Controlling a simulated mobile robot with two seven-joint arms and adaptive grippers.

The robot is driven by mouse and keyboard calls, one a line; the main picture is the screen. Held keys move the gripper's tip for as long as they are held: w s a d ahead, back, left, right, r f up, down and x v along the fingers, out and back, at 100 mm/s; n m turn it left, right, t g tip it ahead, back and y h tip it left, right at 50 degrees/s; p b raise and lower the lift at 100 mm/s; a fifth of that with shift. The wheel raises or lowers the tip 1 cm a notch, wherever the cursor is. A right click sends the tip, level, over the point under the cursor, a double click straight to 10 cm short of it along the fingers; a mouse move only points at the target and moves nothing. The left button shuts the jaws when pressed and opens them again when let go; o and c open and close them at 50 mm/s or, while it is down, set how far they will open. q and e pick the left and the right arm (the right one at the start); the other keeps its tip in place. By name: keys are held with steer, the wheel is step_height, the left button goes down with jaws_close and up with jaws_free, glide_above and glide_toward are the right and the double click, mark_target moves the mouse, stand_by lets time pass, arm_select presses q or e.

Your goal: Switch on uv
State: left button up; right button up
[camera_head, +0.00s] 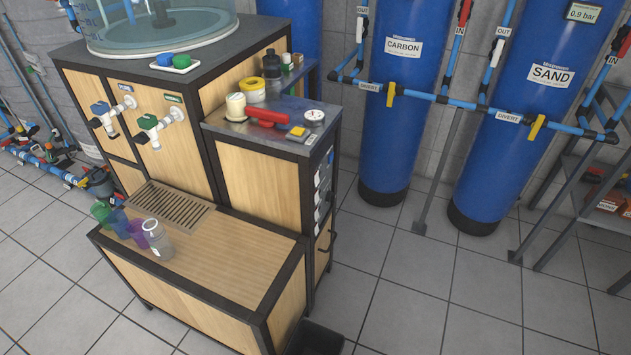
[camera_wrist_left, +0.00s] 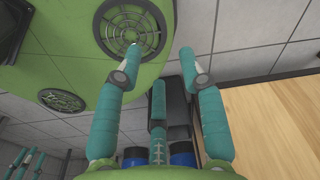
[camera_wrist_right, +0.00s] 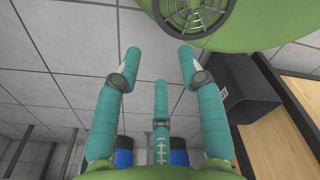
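No part labelled UV shows clearly in any view, and I cannot make out a UV switch. The head view shows a wooden cabinet with two taps (camera_head: 155,124) and a side counter (camera_head: 272,124) with small items on it. My left gripper (camera_wrist_left: 160,65) is open and empty in the left wrist view, its teal fingers apart. My right gripper (camera_wrist_right: 160,65) is open and empty in the right wrist view, its fingers also apart. Neither gripper shows in the head view, and neither touches anything.
Blue tanks labelled CARBON (camera_head: 393,100) and SAND (camera_head: 528,110) stand at the back with blue pipes and yellow-handled valves (camera_head: 536,127). Cups and a bottle (camera_head: 158,240) stand on the low wooden step (camera_head: 225,262). A dark bin (camera_head: 316,338) sits beside it.

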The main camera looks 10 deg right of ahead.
arm_select(q)
steer(key=shift+s+d, duration=0.15)
steer(key=shift+d, duration=0.3)
